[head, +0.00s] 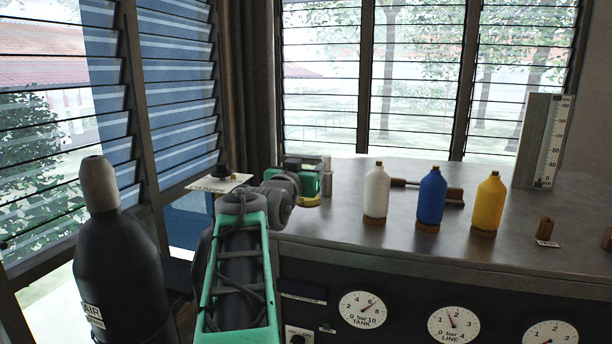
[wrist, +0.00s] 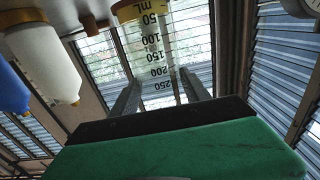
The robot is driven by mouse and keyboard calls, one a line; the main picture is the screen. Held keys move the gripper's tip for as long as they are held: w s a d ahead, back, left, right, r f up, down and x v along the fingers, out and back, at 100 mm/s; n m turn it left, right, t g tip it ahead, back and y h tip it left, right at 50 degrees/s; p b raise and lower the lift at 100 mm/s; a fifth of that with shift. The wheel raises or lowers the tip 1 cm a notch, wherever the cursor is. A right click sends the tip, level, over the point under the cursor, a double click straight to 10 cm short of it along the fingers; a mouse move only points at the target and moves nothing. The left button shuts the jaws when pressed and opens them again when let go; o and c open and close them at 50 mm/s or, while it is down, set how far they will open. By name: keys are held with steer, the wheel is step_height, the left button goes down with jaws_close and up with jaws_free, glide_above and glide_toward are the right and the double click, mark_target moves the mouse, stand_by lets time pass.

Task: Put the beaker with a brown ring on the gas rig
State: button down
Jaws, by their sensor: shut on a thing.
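My gripper (head: 308,180) is shut on a clear beaker (wrist: 162,58) with black mL marks from 50 to 250, between its two grey fingers in the wrist view. A yellow ring (wrist: 136,9) circles the beaker's marked end, and yellow also shows low under the gripper in the head view (head: 308,203); I see no clearly brown ring. Most of the beaker is hidden by the gripper in the head view. The metal rig (head: 350,243) has a flat top and a dark front with gauges. The gripper is at its left part; whether the beaker touches the top I cannot tell.
White (head: 376,194), blue (head: 431,196) and yellow (head: 488,203) bottles stand right of my gripper. A wooden-handled tool (head: 455,194) lies behind them. A tall scale board (head: 543,140) stands at right. A dark AIR cylinder (head: 122,265) is at left, by the louvred windows.

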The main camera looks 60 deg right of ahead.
steer(key=shift+d+f, duration=0.1)
steer(key=shift+f, duration=1.7)
steer(key=c, duration=0.5)
jaws_free()
steer(key=shift+r, duration=0.15)
